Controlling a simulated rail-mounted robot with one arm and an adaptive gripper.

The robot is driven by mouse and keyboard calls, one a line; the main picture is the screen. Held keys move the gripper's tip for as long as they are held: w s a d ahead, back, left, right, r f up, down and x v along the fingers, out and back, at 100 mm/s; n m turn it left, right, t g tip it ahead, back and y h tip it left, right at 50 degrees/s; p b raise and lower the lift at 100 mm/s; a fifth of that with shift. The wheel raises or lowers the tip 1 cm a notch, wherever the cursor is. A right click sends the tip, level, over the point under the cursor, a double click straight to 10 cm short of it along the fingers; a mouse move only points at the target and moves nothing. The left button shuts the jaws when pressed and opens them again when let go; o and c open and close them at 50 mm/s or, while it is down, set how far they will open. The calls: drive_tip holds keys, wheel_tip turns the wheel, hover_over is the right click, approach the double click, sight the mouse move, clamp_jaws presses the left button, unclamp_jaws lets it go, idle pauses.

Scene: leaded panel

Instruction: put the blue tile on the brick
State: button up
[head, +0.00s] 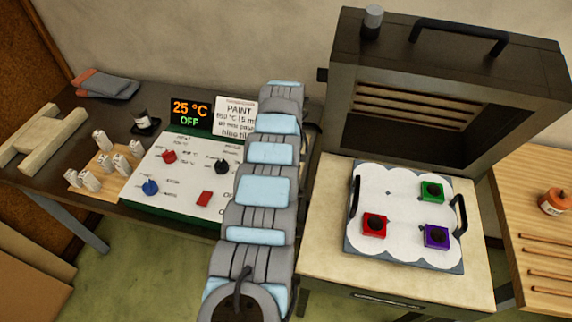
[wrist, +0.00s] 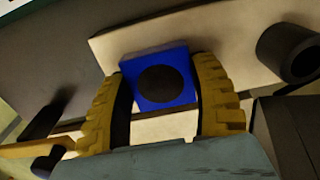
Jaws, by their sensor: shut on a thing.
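The blue tile (wrist: 163,78) is a square block with a round dark spot on its face. In the wrist view it sits between the two yellow ribbed fingers of my gripper (wrist: 165,95), which is shut on it. A pale flat surface (wrist: 120,40) lies behind the tile; I cannot tell whether they touch. In the head view my arm covers the middle of the scene, and the gripper and blue tile are not visible. Pale brick-like bars (head: 38,140) lie at the left end of the dark bench; I cannot tell which one is the task's brick.
A tray (head: 350,255) with black handles holds red (head: 374,226), green (head: 432,191) and purple (head: 436,237) tiles before the open dark oven (head: 440,60). A control panel (head: 180,180), its display (head: 190,113) reading 25 °C OFF, lies left of my arm. A dark cylinder (wrist: 290,55) stands right of the tile.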

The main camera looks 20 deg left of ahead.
drive_tip(key=shift+w, duration=0.1)
drive_tip(key=shift+f, duration=0.15)
drive_tip(key=o, duration=1.2)
drive_tip(key=shift+o, duration=0.2)
wheel_tip(320, 180, up, 12)
drive_tip(key=p, duration=0.1)
drive_tip(key=shift+p, duration=0.4)
